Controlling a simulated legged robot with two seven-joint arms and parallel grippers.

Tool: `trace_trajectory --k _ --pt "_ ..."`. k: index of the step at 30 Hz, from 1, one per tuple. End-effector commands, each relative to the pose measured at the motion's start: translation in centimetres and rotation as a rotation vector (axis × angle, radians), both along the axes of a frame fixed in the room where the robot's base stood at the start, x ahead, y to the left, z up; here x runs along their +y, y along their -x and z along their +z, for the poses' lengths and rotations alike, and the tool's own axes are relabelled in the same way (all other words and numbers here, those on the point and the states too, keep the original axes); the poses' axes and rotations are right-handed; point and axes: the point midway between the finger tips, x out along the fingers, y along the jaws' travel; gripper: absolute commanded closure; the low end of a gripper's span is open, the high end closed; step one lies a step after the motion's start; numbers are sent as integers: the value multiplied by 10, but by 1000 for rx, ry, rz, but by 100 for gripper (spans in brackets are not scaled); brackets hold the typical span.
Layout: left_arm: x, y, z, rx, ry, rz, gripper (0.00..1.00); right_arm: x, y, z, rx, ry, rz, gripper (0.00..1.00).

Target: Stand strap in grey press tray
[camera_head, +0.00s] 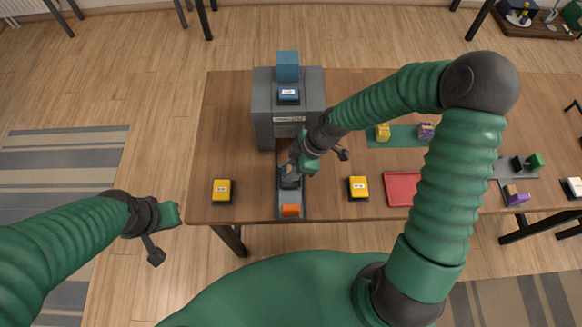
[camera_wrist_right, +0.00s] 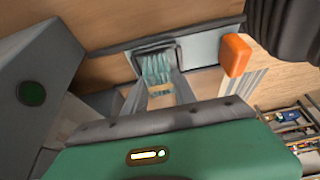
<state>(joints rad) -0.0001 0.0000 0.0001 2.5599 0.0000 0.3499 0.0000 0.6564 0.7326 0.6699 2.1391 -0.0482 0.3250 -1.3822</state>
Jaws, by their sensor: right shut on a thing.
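The grey press tray (camera_head: 290,199) extends from the grey press (camera_head: 262,118) toward the table's front edge, with an orange block (camera_head: 291,210) at its near end. The orange block also shows in the right wrist view (camera_wrist_right: 236,55). My right gripper (camera_head: 290,179) is low over the middle of the tray, shut on the strap. The strap shows in the right wrist view as a teal, ribbed piece (camera_wrist_right: 157,68) between the fingers. Its lower end is hard to see, so I cannot tell whether it touches the tray. My left gripper (camera_head: 168,228) is off the table's left side; its jaw state is unclear.
A yellow-topped pad (camera_head: 222,191) stands left of the tray, and another (camera_head: 358,187) stands right. A red tray (camera_head: 402,189) lies farther right. A green mat (camera_head: 400,143) carries small yellow and purple blocks.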

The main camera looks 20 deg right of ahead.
Motion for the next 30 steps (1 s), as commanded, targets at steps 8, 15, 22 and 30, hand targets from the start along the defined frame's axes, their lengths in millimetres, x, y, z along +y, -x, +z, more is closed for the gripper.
trace_trajectory --k 8,15,22,30 --pt "0 0 -2 0 0 0 100 0 0 -4 0 0 1 49" --pt "0 0 -2 0 0 0 100 0 0 -4 0 0 1 46" --pt "0 0 5 0 0 0 100 -4 0 15 -4 1 -2 46" --pt "0 0 20 0 0 0 100 -33 8 81 -4 3 -5 46"
